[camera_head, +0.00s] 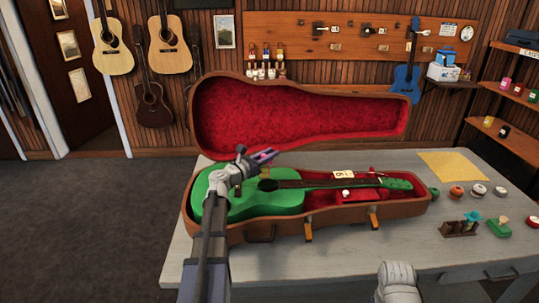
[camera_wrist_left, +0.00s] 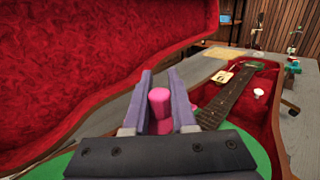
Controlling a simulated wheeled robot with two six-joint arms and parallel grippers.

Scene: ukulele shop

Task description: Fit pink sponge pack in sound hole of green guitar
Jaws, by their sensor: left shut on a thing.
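The green guitar (camera_head: 278,204) lies in an open brown case (camera_head: 272,230) with red lining, its neck pointing right. Its dark sound hole (camera_head: 268,185) shows partly, just below my left gripper. My left gripper (camera_head: 262,156) is over the guitar body, shut on the pink sponge pack (camera_head: 266,155). In the left wrist view the pink sponge pack (camera_wrist_left: 160,108) stands between the two fingers (camera_wrist_left: 166,100), above the guitar. The gripper hides the sound hole in that view. My right gripper is not in view; only a pale part of what seems my right arm shows at the bottom.
The open case lid (camera_head: 300,120) stands up behind the guitar. A tag (camera_head: 343,174) lies by the neck. A yellow cloth (camera_head: 452,166), several small round tins and a small wooden rack (camera_head: 459,229) are on the table's right side. The table front is mostly clear.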

